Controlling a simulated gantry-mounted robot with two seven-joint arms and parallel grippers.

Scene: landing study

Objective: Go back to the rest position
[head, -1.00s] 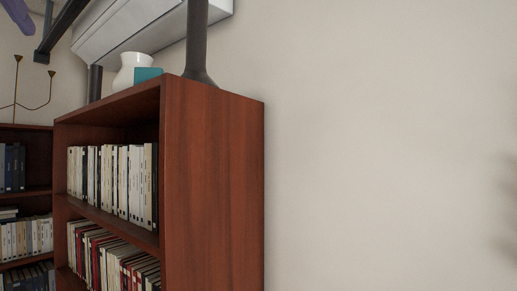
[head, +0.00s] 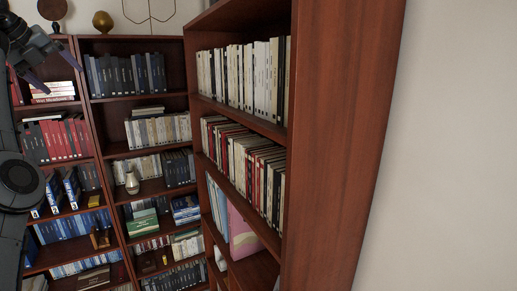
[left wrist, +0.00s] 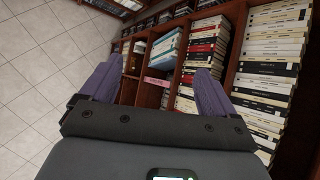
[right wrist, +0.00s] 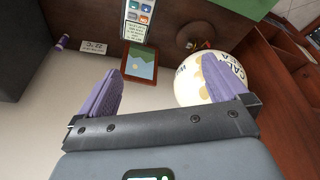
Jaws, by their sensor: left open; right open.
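My left gripper (head: 58,72) shows at the upper left of the head view, in front of the bookcases, with its dark arm along the left edge. In the left wrist view its two purple fingers (left wrist: 158,68) stand wide apart with nothing between them, and shelves of books lie beyond. My right gripper (right wrist: 160,66) shows only in the right wrist view. Its purple fingers are apart and hold nothing. A round white object with lettering (right wrist: 205,85) lies beyond its right finger; contact cannot be told.
A reddish-brown bookcase (head: 335,130) full of books stands at the centre, with more bookcases (head: 90,130) at the left. Bare wall (head: 460,150) fills the right. The right wrist view has a small framed picture (right wrist: 140,62) and a card (right wrist: 93,46) on a pale surface.

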